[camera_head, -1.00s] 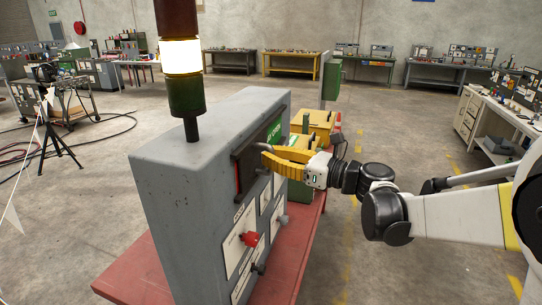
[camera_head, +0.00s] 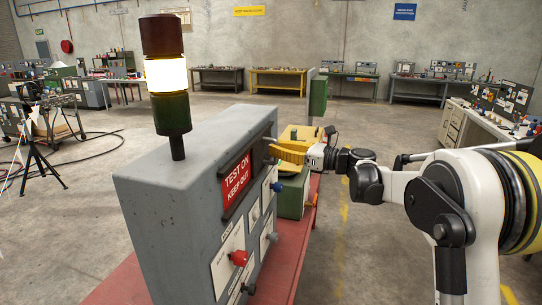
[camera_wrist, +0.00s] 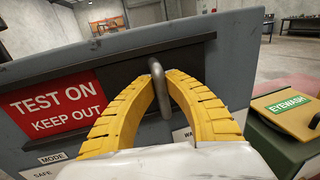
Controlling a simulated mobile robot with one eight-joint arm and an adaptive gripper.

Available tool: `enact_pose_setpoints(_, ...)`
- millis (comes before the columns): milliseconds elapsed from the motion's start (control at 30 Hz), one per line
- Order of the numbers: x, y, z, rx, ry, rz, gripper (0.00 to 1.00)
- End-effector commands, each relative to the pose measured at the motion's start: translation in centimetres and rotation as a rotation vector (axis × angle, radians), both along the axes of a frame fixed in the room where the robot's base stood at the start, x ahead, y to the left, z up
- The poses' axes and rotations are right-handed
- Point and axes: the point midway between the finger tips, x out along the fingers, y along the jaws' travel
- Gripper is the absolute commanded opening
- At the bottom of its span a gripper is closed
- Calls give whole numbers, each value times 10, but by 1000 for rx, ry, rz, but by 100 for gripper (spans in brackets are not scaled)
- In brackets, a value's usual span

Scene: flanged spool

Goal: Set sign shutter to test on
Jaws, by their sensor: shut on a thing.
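The red sign reading TEST ON KEEP OUT (camera_head: 237,181) shows on the front of the grey cabinet (camera_head: 160,215). It also fills the left of the wrist view (camera_wrist: 58,108). The dark shutter plate (camera_wrist: 128,76) lies to the right of the red sign, in the sign frame's right half. My gripper (camera_head: 271,149) has its yellow fingers closed around the shutter's grey upright handle (camera_wrist: 161,90). The fingers hide part of the plate. No green sign lettering shows on the cabinet now.
A red knob (camera_head: 238,258) and a blue knob (camera_head: 277,187) stick out of the cabinet front below the sign. A lamp column (camera_head: 166,75) stands on top, its middle lit white. A yellow-lidded eyewash box (camera_wrist: 290,110) stands close to the right.

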Motion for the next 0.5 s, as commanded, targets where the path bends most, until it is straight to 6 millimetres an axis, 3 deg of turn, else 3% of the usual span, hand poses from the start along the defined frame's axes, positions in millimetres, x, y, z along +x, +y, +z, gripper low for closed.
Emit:
enact_pose_setpoints(133, 10, -4, 0, 1, 1, 0, 0)
enact_pose_setpoints(500, 13, -5, 2, 4, 0, -6, 0)
